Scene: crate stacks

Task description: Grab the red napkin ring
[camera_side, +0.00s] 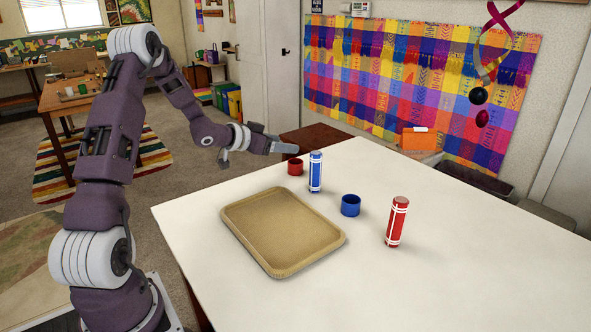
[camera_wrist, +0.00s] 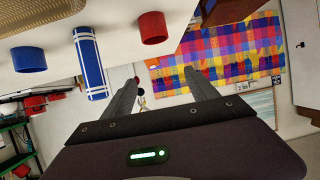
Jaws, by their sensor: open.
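The red napkin ring (camera_side: 295,166) stands near the far edge of the white table, just left of the blue rolled napkin (camera_side: 315,172). In the wrist view the red ring (camera_wrist: 153,28) is at the top centre, beyond my fingertips, and the blue napkin (camera_wrist: 90,62) is left of it. My gripper (camera_side: 284,147) is in the air above and behind the red ring, near the table's far edge. Its two fingers (camera_wrist: 162,80) are apart with nothing between them. The ring is not touched by the fingers in the wrist view.
A blue napkin ring (camera_side: 350,205) stands nearer the table's middle, with a red rolled napkin (camera_side: 397,222) upright to its right. A tan tray (camera_side: 236,236) lies on the left part of the table (camera_side: 480,260). The right and front of the table are clear.

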